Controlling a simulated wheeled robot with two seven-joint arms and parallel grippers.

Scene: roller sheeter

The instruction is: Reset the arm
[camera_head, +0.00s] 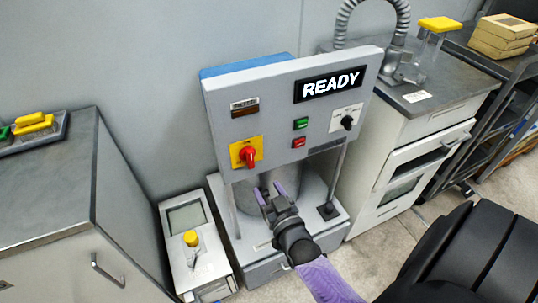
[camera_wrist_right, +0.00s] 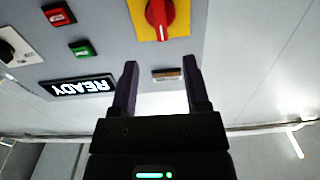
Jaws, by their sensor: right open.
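My right gripper (camera_head: 269,193) is in front of the lower part of the roller sheeter (camera_head: 222,108), below its control panel. Its two fingers are apart with nothing between them. In the right wrist view the open fingers (camera_wrist_right: 158,85) point toward the panel. The red rotary switch on a yellow plate (camera_head: 246,153) is up and left of the gripper in the head view, and it shows at the top of the wrist view (camera_wrist_right: 160,15). The lit READY display (camera_head: 331,84) is at the panel's upper right. My left gripper is not in view.
A grey cabinet (camera_head: 110,262) stands at left with a tray holding yellow and green items. A white device with a yellow knob (camera_head: 191,239) is on the floor beside the sheeter. A white cabinet (camera_head: 383,177) and dark shelving stand at right.

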